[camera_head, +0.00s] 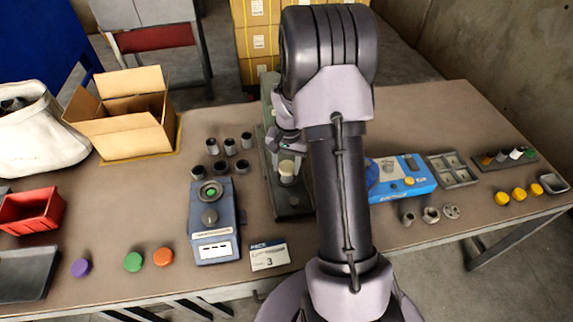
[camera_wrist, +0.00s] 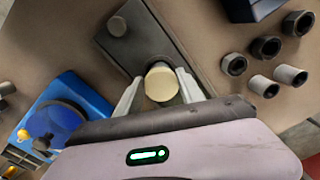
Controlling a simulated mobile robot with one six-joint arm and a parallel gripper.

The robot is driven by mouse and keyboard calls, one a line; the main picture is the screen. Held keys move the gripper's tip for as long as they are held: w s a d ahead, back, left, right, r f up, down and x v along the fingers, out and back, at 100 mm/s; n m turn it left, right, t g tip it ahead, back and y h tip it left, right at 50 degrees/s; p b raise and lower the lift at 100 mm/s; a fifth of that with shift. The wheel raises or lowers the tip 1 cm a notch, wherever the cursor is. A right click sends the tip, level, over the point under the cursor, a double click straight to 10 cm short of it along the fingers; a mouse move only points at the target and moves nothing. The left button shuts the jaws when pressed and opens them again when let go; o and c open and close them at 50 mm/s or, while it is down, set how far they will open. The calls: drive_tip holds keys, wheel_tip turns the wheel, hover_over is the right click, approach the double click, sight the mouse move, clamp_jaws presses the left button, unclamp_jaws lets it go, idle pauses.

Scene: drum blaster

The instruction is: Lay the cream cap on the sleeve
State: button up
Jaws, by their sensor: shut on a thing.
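The cream cap (camera_wrist: 161,83) is held between the two pale fingers of my gripper (camera_wrist: 159,79) in the wrist view. In the head view the cream cap (camera_head: 287,167) shows low over the dark base of the green-grey press. A grey sleeve (camera_head: 286,181) appears just below it there, upright on the press base. In the wrist view a grey rim shows behind the cap, and the cap hides most of what is under it. I cannot tell whether the cap touches the sleeve. My arm hides part of the press.
The press base (camera_head: 292,208) stands between a blue device (camera_head: 212,220) with a green-topped dial and a blue box (camera_head: 402,180). Several grey sleeves (camera_head: 212,147) stand to the left. Coloured caps (camera_head: 133,262) lie along the front. The table's front middle holds a small card (camera_head: 269,257).

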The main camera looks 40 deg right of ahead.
drive_tip(key=shift+f, duration=0.1)
drive_tip(key=o, duration=1.4)
drive_tip(key=o, duration=0.4)
drive_tip(key=shift+o, duration=0.2)
wheel_tip(320, 180, up, 6)
drive_tip(key=p, duration=0.4)
